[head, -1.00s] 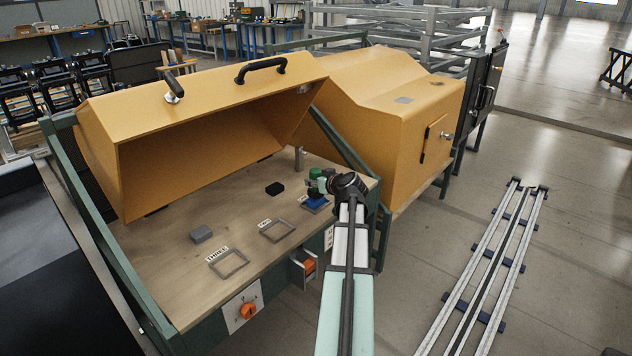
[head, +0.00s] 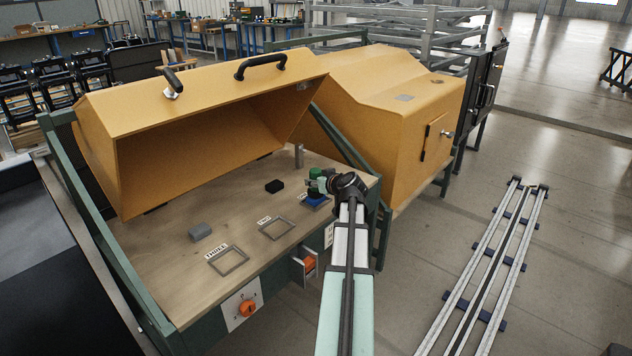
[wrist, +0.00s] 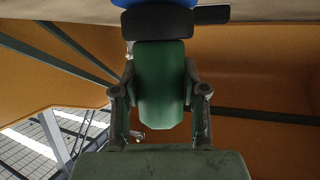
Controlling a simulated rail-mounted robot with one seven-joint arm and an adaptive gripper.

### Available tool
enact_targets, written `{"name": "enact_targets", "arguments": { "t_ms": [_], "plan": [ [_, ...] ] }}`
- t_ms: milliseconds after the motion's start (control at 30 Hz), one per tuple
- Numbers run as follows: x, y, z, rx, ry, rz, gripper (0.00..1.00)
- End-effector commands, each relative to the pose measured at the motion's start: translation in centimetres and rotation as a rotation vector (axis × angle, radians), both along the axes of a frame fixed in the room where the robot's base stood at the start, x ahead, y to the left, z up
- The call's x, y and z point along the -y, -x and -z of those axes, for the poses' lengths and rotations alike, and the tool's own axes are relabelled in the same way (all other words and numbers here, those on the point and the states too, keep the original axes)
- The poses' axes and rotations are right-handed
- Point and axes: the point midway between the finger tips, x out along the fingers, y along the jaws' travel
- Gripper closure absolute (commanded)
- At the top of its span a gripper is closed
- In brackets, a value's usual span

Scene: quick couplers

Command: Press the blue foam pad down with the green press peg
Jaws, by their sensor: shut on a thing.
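The green press peg (head: 316,174) stands in my gripper (head: 318,186) near the right end of the bench. In the wrist view the peg (wrist: 160,85) sits between the two fingers of my gripper (wrist: 160,100), which are shut on it. A dark block-like end of the peg (wrist: 165,20) reaches toward the blue foam pad (wrist: 160,4) at the top edge. In the head view the blue pad (head: 316,201) lies below the gripper, partly hidden by it. The peg's dark end looks close against the pad; I cannot tell how far it is pressed.
A black block (head: 274,187), a grey block (head: 200,232) and a metal cylinder (head: 299,156) stand on the wooden bench (head: 180,270). Two empty grey frames (head: 228,260) lie near the front. The raised orange hood (head: 200,115) overhangs the back.

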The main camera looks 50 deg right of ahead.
Motion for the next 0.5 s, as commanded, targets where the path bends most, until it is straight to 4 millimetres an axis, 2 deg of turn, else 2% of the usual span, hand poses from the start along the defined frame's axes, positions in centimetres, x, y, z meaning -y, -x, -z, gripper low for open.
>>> {"name": "enact_targets", "arguments": {
  "t_ms": [500],
  "plan": [
    [0.00,0.00,0.66,0.000,0.000,0.000,1.00]
  ]
}}
